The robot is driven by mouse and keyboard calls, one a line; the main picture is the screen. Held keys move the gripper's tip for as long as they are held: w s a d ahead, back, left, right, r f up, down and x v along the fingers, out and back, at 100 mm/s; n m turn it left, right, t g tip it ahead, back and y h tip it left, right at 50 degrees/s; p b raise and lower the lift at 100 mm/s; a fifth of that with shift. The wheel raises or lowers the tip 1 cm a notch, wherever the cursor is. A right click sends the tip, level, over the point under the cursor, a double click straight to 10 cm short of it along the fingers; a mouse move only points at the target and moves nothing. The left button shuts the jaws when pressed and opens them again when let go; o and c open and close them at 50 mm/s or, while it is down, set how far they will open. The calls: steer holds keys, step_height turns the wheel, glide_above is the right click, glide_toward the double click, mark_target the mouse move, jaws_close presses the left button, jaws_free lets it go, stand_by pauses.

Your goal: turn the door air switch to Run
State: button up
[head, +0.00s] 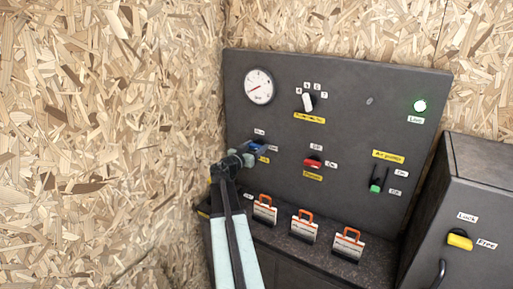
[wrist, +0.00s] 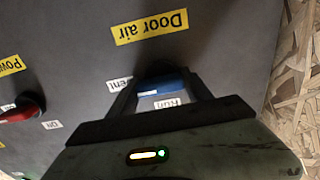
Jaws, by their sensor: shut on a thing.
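The door air switch is a blue handle (head: 258,145) at the lower left of the dark panel, and it also shows in the wrist view (wrist: 165,80). My gripper (head: 250,151) is shut on it, with one finger on each side in the wrist view (wrist: 163,90). The yellow "Door air" label (wrist: 150,27) reads upside down there. The Vent label (wrist: 119,85) is partly hidden by a finger. The Run label (wrist: 167,103) shows between the fingers. The handle's pointing end is partly hidden, so I cannot tell its exact setting.
The red power switch (head: 312,163) is to the right. Several orange-handled items (head: 304,226) stand on the ledge below. A chipboard wall (head: 110,120) is close on the left.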

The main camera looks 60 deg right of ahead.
steer(key=shift+a+n, duration=0.1)
steer(key=shift+n, duration=0.2)
steer(key=n, duration=0.3)
steer(key=shift+n, duration=0.3)
steer(key=n, duration=0.4)
steer(key=shift+w+n, duration=0.1)
steer(key=shift+n, duration=0.2)
steer(key=n, duration=0.4)
steer(key=shift+w+f+n, duration=0.1)
steer(key=shift+n, duration=2.4)
steer(key=o, duration=1.4)
steer(key=shift+c, duration=0.2)
steer(key=shift+a, duration=0.1)
